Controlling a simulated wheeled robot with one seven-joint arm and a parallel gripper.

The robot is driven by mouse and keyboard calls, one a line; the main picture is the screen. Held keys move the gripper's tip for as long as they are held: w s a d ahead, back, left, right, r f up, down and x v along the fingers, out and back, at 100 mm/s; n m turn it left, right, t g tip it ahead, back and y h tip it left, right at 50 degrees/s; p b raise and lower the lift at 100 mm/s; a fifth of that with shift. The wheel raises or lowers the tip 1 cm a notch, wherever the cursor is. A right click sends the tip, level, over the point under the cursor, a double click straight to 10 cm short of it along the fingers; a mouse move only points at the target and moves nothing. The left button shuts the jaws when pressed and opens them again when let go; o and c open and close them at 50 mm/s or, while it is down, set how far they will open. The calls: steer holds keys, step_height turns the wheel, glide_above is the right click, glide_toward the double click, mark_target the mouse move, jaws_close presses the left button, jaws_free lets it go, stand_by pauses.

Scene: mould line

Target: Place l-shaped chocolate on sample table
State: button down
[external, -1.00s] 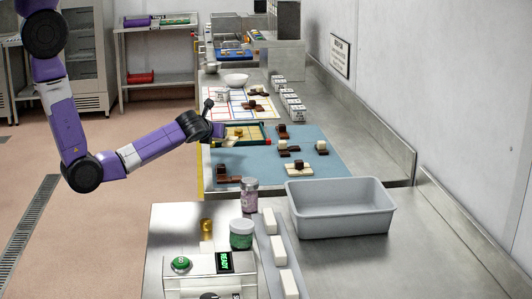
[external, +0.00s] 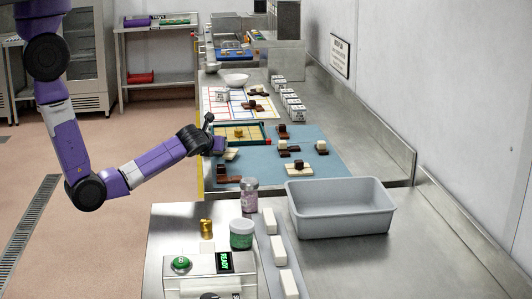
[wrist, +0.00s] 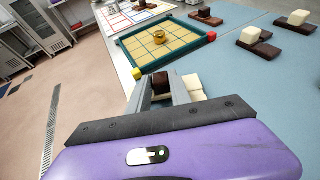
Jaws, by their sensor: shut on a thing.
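My gripper (external: 219,146) is at the left edge of the blue mat, beside the near side of the green-framed tray. In the wrist view its fingers (wrist: 160,88) are shut on a dark brown cube (wrist: 160,80) joined to a cream base (wrist: 188,81). The cream base (external: 231,155) also shows under the gripper in the external view. The fingers hide part of this chocolate piece, so its full L shape is unclear. I cannot tell whether it touches the mat. Which surface is the sample table is not marked.
The blue mat (external: 262,168) bears several other brown and cream chocolates. The green-framed tray (external: 222,128) holds a gold piece on a grid. A grey bin (external: 340,209), jars and a control box (external: 210,272) stand nearer. A gridded white sheet (external: 228,98) lies beyond.

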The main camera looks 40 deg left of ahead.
steer(key=shift+f, duration=0.6)
steer(key=c, duration=1.1)
jaws_free()
steer(key=shift+s, duration=0.1)
steer(key=v, duration=0.7)
steer(key=shift+s+d+r+b, duration=0.15)
steer(key=shift+s+r+b, duration=0.1)
steer(key=shift+b, duration=0.1)
